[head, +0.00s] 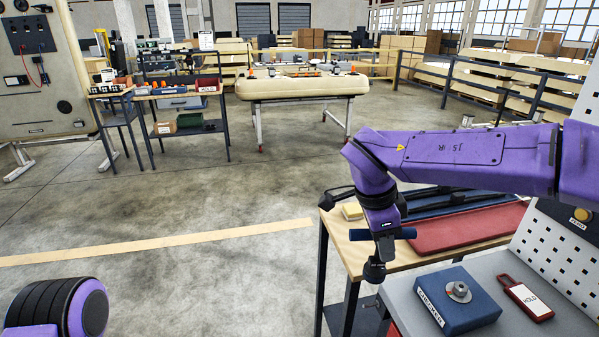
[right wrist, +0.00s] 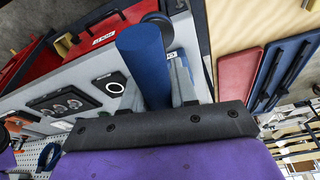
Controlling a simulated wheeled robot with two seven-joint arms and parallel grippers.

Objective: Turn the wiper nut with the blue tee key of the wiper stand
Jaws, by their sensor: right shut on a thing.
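My right gripper (head: 384,236) is shut on the blue tee key (head: 404,233), gripping its blue crossbar. The key's dark socket end (head: 374,270) points down in open air, left of the blue block and apart from it. In the right wrist view the blue bar (right wrist: 140,52) stands out between the grey fingers (right wrist: 165,90). Nothing touches the nut. My left gripper is out of view.
A red HOLD tag (head: 525,297) lies right of the block on the grey bench (head: 556,327). A white perforated panel (head: 560,245) rises at the right. Behind is a wooden table (head: 364,258) with a yellow sponge (head: 352,211), blue tray (head: 472,197) and red mat (head: 470,226).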

